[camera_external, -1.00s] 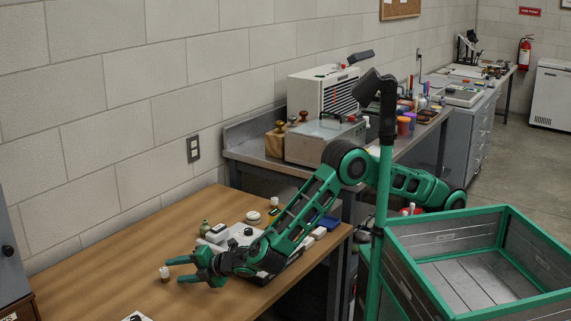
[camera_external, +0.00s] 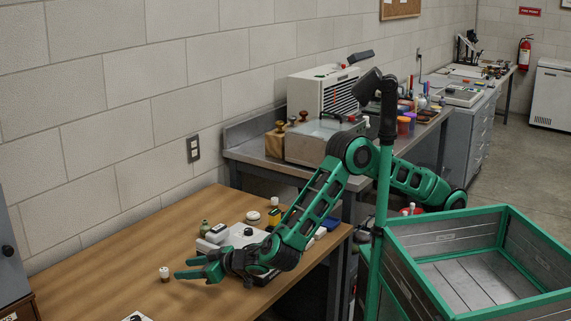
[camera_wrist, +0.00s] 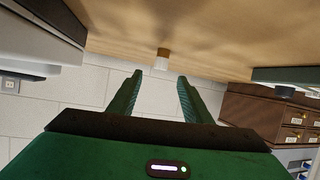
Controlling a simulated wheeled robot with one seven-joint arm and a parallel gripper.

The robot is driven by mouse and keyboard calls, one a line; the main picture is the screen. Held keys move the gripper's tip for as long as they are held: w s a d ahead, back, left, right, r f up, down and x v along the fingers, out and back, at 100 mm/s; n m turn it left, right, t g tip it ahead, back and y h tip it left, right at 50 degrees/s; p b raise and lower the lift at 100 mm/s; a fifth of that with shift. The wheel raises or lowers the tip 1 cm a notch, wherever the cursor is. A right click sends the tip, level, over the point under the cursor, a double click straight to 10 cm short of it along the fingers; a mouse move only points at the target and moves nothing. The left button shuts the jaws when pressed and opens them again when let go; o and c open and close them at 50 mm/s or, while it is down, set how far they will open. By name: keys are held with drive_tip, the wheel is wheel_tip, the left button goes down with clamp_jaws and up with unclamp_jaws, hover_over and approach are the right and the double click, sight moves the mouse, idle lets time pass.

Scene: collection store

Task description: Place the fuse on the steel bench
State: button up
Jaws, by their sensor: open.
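A small white cylinder with a brownish end, which looks like the fuse (camera_external: 164,273), stands upright on the wooden table. My gripper (camera_external: 184,268) is low over the table just right of it, fingers open and pointing toward it, with nothing between them. In the wrist view the scene is upside down; the fuse (camera_wrist: 163,58) shows just beyond and between the open fingertips (camera_wrist: 160,77). The steel bench (camera_external: 246,150) stands behind the wooden table, along the wall; my arm crosses in front of part of it.
The wooden table (camera_external: 110,275) is clear around the fuse. The bench carries a metal box (camera_external: 312,145), wooden-handled stamps (camera_external: 280,127) and a white vented unit (camera_external: 322,90).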

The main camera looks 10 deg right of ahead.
sight(165, 273)
drive_tip(key=shift+m, duration=0.3)
drive_tip(key=shift+a, duration=0.1)
drive_tip(key=x, duration=0.5)
drive_tip(key=shift+w, duration=0.15)
drive_tip(key=shift+f+x, duration=0.2)
drive_tip(key=shift+x, duration=2.5)
clamp_jaws()
